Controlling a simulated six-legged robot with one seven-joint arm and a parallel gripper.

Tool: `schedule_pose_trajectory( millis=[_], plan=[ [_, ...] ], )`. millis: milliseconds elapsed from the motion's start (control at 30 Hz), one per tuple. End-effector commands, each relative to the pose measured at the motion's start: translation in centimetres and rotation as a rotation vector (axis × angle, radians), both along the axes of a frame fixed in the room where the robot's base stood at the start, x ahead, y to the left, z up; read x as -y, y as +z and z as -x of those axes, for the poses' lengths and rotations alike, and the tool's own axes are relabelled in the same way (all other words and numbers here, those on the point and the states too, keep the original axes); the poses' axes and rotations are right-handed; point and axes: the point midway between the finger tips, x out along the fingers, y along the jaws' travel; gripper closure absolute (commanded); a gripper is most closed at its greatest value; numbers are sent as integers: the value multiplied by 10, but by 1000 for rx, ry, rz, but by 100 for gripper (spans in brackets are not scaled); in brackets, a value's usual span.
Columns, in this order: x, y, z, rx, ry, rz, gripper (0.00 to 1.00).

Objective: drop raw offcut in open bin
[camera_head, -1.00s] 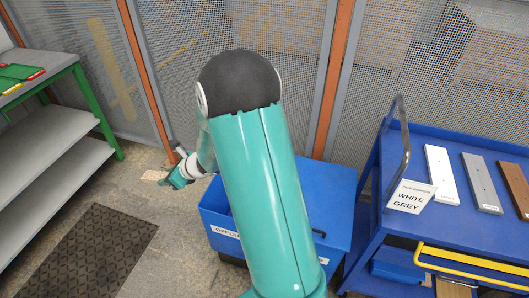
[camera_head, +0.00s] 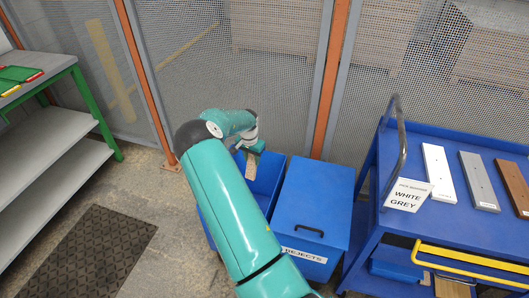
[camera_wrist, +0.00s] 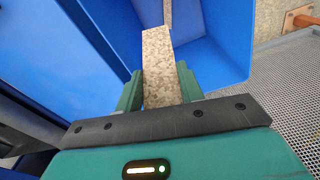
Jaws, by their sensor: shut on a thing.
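My gripper (camera_head: 252,143) is over the open blue bin (camera_head: 268,178). In the wrist view, its green fingers (camera_wrist: 158,88) are shut on the raw offcut (camera_wrist: 158,62), a speckled tan, flat board piece. The offcut points away from the gripper, with the blue inside walls of the open bin (camera_wrist: 215,60) around and beyond it. In the head view the offcut (camera_head: 256,149) is small at the gripper's tip. My arm hides part of the open bin in the head view.
A lidded blue bin labelled REJECTS (camera_head: 318,200) stands right of the open bin. A blue cart (camera_head: 450,225) with white, grey and brown boards is farther right. Mesh fencing (camera_head: 285,70) stands behind. A green-legged shelf bench (camera_head: 60,140) and dark mat (camera_head: 95,255) are left.

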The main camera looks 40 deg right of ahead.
Motion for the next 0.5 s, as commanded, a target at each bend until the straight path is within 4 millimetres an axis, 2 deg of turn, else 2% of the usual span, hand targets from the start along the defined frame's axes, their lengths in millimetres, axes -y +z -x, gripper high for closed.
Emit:
schedule_pose_trajectory(
  millis=[33,100,200,500],
  plan=[
    [18,0,6,11,43,31,86],
    [38,1,10,28,107,68,86],
    [55,3,14,44,166,100,86],
    [61,4,14,50,191,112,86]
  ],
)
